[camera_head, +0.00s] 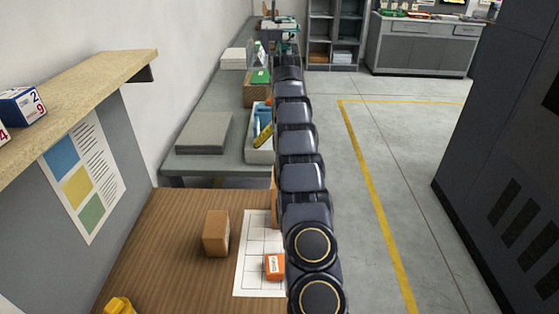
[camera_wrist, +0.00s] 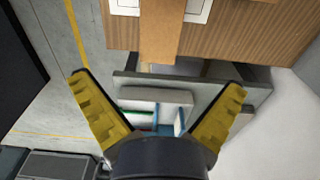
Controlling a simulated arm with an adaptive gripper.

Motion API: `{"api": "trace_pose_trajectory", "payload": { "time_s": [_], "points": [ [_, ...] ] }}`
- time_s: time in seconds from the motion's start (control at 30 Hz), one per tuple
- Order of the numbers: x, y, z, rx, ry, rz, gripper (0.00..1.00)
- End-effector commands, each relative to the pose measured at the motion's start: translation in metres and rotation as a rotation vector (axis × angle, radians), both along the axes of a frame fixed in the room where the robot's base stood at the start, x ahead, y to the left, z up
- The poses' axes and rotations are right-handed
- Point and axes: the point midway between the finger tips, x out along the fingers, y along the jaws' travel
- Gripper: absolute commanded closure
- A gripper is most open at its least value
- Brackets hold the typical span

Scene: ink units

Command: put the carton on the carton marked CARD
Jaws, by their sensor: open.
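A brown carton (camera_head: 216,233) stands on the wooden table, left of a white gridded sheet (camera_head: 250,285). A small orange box (camera_head: 274,267) with a white label lies on the sheet beside my arm; its print is too small to read. Another brown carton-like thing (camera_head: 275,185) is mostly hidden behind my arm. In the wrist view a brown carton (camera_wrist: 160,30) stands at the table edge by the white sheet. I cannot read the word CARD on anything. My gripper (camera_wrist: 159,82) is open and empty, its yellow fingers wide apart, away from the cartons.
A shelf (camera_head: 80,88) with a numbered block (camera_head: 22,105) juts out at the left. A grey bench (camera_head: 205,105) with a grey slab (camera_head: 204,132) and a white bin (camera_head: 262,150) lies beyond the table. A yellow thing (camera_head: 118,305) sits at the front left. The table's left part is mostly clear.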

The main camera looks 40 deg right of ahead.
Motion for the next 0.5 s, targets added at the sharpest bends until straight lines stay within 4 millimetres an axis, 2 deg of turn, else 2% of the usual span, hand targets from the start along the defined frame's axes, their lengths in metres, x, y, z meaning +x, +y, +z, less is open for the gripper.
{"api": "trace_pose_trajectory", "payload": {
  "time_s": [0.2,0.3,0.37,0.47,0.5],
  "points": [
    [0.000,0.000,0.002,-0.001,-0.001,0.001,0.00],
    [0.002,0.007,0.006,0.001,0.001,0.012,0.00],
    [0.004,0.017,0.013,0.002,0.004,0.029,0.00],
    [0.007,0.046,0.033,0.004,0.009,0.079,0.00],
    [0.006,0.062,0.042,0.008,0.013,0.104,0.00]
  ]
}}
